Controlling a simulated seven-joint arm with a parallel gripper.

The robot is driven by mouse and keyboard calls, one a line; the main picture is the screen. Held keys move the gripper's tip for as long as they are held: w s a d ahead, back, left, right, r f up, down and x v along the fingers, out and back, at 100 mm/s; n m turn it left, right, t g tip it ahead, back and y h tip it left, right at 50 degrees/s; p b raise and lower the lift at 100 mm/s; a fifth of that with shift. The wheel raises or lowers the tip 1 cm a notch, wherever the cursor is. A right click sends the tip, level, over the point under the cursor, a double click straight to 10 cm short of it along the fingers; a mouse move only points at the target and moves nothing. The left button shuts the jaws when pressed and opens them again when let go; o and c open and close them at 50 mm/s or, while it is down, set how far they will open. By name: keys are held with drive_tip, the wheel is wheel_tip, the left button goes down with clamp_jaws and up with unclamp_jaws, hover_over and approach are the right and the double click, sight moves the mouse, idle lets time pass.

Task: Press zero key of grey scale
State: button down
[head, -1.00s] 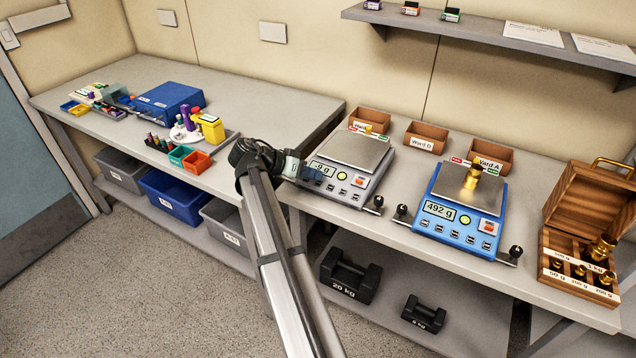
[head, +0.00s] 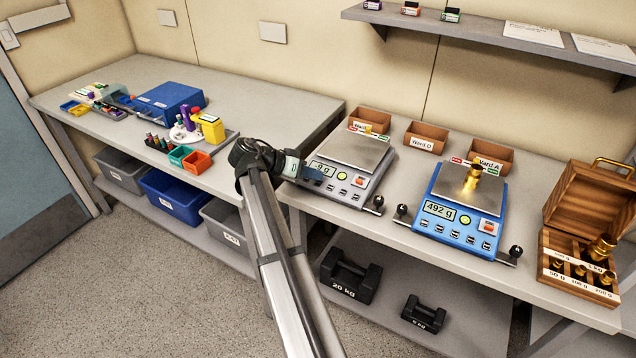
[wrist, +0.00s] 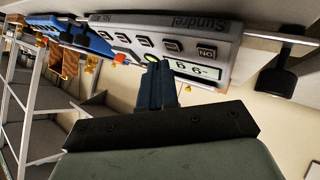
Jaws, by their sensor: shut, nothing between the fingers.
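The grey scale (head: 356,150) stands on the right bench with an empty pan, and its display (head: 323,166) reads -9 g. Its front panel has a round green key (head: 341,176), an orange-red key (head: 359,181) and a row of small dark keys. My gripper (head: 318,174) is shut and empty at the front left of this panel. In the wrist view the panel (wrist: 210,35) appears upside down, and my fingertips (wrist: 158,63) overlap it beside the green key (wrist: 151,58) and the display (wrist: 192,69). I cannot tell whether they touch. Small key labels are mostly unreadable.
A blue scale (head: 462,205) reading 492 g bears a brass weight (head: 472,178) to the right. Black knobs stand at the scales' front corners. Wooden bins (head: 426,137) stand behind, and a wooden weight box (head: 585,215) is far right. Black weights (head: 350,275) lie on the lower shelf.

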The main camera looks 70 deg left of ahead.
drive_tip(key=shift+f, duration=0.2)
idle(0.6)
drive_tip(key=shift+w+a+f, duration=0.1)
drive_tip(key=shift+f, duration=0.15)
drive_tip(key=shift+f, duration=0.3)
idle(1.0)
drive_tip(key=shift+r, duration=0.7)
drive_tip(key=r, duration=0.3)
drive_tip(key=s+d+r, duration=0.1)
drive_tip(key=r, duration=0.1)
drive_tip(key=shift+s, duration=0.1)
idle(0.5)
idle(0.8)
